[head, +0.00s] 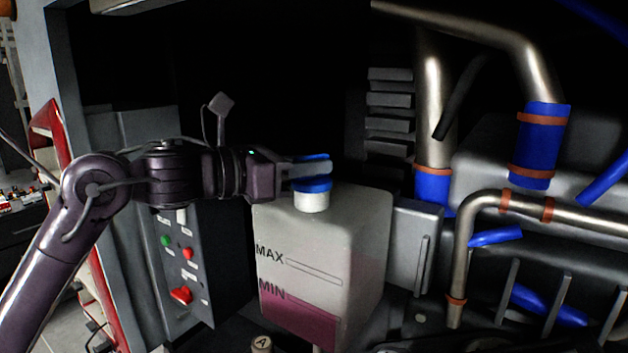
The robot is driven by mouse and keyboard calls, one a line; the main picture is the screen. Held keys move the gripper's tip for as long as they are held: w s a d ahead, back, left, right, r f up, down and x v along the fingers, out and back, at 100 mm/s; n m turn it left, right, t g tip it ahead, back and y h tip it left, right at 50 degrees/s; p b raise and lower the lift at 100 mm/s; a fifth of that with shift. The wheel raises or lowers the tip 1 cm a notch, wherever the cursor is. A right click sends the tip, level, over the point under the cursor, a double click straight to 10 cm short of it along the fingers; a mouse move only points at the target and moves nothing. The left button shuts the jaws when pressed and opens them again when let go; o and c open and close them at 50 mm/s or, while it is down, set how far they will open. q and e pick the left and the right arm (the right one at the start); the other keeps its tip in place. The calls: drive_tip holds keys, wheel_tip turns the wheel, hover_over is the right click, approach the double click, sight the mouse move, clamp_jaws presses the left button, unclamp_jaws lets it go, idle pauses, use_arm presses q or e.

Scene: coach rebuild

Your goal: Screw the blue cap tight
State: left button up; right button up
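The blue cap (314,187) sits on the white neck (311,202) of a pale tank in the middle of the head view. The tank (350,240) is marked MAX and MIN, with pinkish liquid low inside. My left gripper (312,170) reaches in level from the left at the cap's height. Its near finger crosses in front of the cap, with blue showing above and below it. The far finger is mostly hidden, so I cannot tell whether the fingers press on the cap. My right gripper is not in view.
A panel with green and red buttons (181,294) stands left of the tank, below my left arm. Metal pipes (432,100) with blue hoses (540,145) fill the right side. A small round part marked A (261,344) is at the bottom. Dark space lies behind the cap.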

use_arm(q)
clamp_jaws()
drive_tip(key=shift+w+r+m+g+h+p, duration=0.1)
drive_tip(key=shift+m+g+h+p, duration=0.75)
drive_tip(key=shift+g, duration=0.85)
drive_tip(key=shift+m+g+h+p, duration=0.25)
drive_tip(key=shift+m+g+p, duration=1.45)
drive_tip(key=shift+g, duration=0.3)
drive_tip(key=shift+m+g+p, duration=0.35)
drive_tip(key=shift+g+p, duration=0.15)
drive_tip(key=shift+g, duration=0.2)
drive_tip(key=shift+f, duration=0.2)
